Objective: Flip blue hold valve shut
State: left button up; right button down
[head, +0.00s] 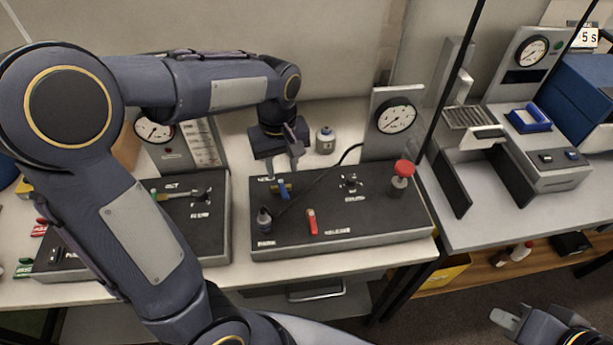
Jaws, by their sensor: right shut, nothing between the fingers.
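The blue hold valve lever (284,191) is on the black top of the middle panel (350,228), near its back left, beside a small brass-coloured fitting. My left gripper (296,165) reaches down from behind and hangs just above and behind the blue lever. My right gripper (508,319) is at the bottom right, far from the panel, shut and empty.
The panel also carries a red lever (311,222), a red mushroom button (402,174), a dark plug (264,220) with a black cable, and a round port. A gauge (396,117) and a small grey cylinder (325,140) stand behind. Another panel with a green-handled valve lies left.

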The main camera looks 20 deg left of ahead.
aim_at(284, 191)
pick_arm(q)
notch_tip(284, 191, down, 8)
jog(key=shift+r, duration=0.1)
dwell(0.4)
jog(key=shift+a, duration=0.1)
grip_shut()
